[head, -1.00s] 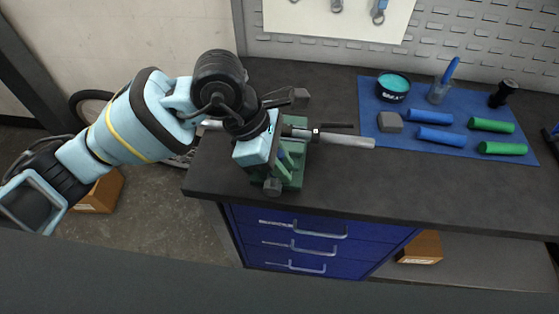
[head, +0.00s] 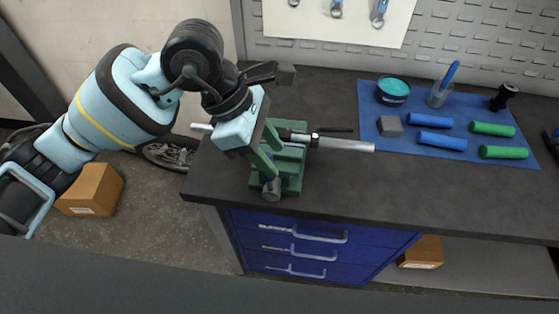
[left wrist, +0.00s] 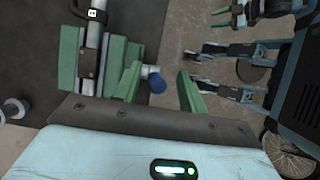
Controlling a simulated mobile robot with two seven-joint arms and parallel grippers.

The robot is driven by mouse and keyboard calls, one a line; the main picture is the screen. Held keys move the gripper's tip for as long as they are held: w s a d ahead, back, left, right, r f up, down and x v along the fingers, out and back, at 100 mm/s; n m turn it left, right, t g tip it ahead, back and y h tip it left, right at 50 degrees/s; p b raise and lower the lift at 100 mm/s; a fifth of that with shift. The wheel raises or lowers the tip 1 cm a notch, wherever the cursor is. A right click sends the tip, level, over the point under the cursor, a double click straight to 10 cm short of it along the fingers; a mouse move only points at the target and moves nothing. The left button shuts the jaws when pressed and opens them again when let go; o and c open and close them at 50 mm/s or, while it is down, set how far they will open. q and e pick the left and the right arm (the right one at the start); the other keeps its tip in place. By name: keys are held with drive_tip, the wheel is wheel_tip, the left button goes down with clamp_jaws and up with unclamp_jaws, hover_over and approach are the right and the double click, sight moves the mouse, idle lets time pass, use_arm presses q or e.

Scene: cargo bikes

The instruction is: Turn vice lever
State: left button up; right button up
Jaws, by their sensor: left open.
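The green vice (head: 291,178) stands at the left end of the dark bench and clamps a silver tube (head: 345,144). A lever with a grey knob (head: 271,189) sits at its front. My left gripper (head: 267,151) has green fingers and is over the left side of the vice. It is open and empty in the left wrist view (left wrist: 163,88).
A blue mat (head: 400,148) with several green and blue grips, a tin (head: 392,91) and a cup (head: 438,95) lies to the right. Blue drawers (head: 300,245) are below. A cardboard box (head: 92,190) is on the floor at left.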

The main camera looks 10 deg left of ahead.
use_arm(q)
drive_tip(key=shift+v, duration=1.25)
